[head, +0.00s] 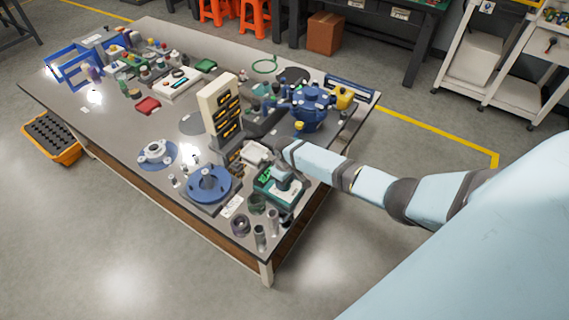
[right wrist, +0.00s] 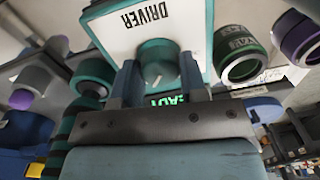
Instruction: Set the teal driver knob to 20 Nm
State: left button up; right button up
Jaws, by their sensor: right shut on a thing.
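The driver unit (head: 268,190) is a teal and white box near the front right corner of the table. In the right wrist view its white face (right wrist: 120,25) reads DRIVER, seen upside down. The round teal knob (right wrist: 158,55) stands out from that face. My right gripper (right wrist: 159,72) is shut on the knob, one finger on each side. In the head view my right gripper (head: 283,180) is small and over the driver unit. A lit green display (right wrist: 168,100) is partly hidden by the gripper; I cannot read a torque value. My left gripper is not in view.
Dark green and purple rings (head: 240,225) and grey cylinders (head: 260,238) stand close to the driver. A blue round fixture (head: 209,185) is to its left. A cream rack (head: 218,108) and a blue pump-like body (head: 310,108) stand behind.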

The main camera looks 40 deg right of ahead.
dwell(0.5)
jog(key=o, duration=0.9)
jog(key=r, duration=1.4)
jog(key=shift+w+d, duration=0.1)
jog(key=shift+d, duration=0.2)
jog(key=shift+f, duration=0.1)
